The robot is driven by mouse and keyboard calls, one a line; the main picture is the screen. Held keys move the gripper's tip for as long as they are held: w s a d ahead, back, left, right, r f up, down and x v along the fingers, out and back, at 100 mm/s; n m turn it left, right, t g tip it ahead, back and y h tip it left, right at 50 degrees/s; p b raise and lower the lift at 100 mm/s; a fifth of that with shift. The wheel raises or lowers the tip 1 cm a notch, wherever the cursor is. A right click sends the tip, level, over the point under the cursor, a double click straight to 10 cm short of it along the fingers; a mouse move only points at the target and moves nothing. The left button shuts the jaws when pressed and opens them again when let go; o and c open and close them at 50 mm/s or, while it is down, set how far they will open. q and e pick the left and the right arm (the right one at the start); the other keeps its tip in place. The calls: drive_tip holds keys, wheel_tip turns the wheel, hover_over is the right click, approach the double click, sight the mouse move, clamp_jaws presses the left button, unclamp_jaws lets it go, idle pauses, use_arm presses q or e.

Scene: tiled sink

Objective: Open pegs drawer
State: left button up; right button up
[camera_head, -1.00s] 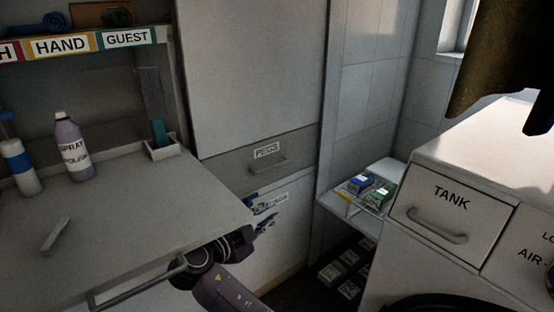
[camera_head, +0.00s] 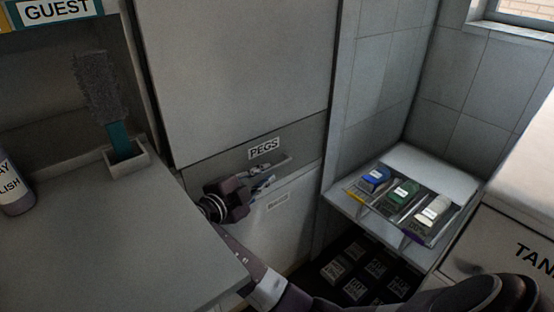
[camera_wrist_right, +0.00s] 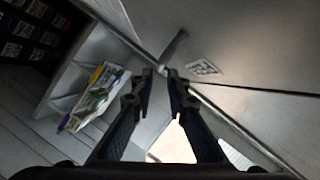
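The pegs drawer (camera_head: 311,139) is a grey front with a white PEGS label (camera_head: 263,149), flush and shut below a tall plain panel. Its bar handle (camera_head: 287,163) shows below the label, partly hidden by my fingers. My right gripper (camera_head: 264,180) is at the drawer front, just below and left of the handle. In the right wrist view the right gripper (camera_wrist_right: 160,72) has its two fingertips apart with nothing between them. The handle (camera_wrist_right: 174,48) stands just beyond the tips, and the label (camera_wrist_right: 203,68) is to its right. My left gripper is not in view.
A grey counter (camera_head: 130,235) with a brush holder (camera_head: 126,164) juts in at the left, close to my right arm. A lower labelled front (camera_head: 283,225) is below the drawer. At the right is a low shelf (camera_head: 437,165) with several small boxes, then a white TANK unit (camera_head: 515,245).

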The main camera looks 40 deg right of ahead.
sight(276, 167)
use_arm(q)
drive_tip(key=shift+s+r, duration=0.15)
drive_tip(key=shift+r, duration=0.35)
use_arm(e)
drive_tip(key=x, duration=0.7)
drive_tip(key=shift+d, duration=0.2)
clamp_jaws()
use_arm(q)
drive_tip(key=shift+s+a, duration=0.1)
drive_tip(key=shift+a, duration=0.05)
use_arm(e)
drive_tip(key=shift+f, duration=0.1)
